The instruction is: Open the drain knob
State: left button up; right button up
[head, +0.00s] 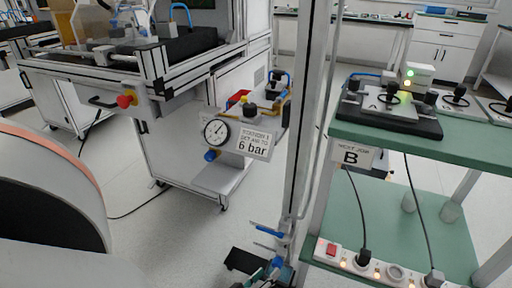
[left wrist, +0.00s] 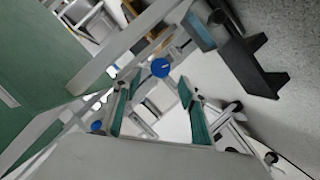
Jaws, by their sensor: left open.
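A blue knob (head: 210,155) sits under the round pressure gauge (head: 216,131) beside the "6 bar" sign (head: 254,142). I cannot tell which blue part this is. My right gripper is not in view.
A green-topped cart (head: 400,148) with a lower shelf and power strip (head: 375,268) stands right of the post (head: 300,110). A framed machine bench (head: 190,75) stands behind, left. A dark flat piece (head: 246,261) lies near the gripper. Grey floor is open at centre left.

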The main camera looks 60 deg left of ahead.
pick_arm(q)
jog(key=v, duration=0.6)
jog(key=shift+s, duration=0.3)
jog(key=shift+d+r, duration=0.15)
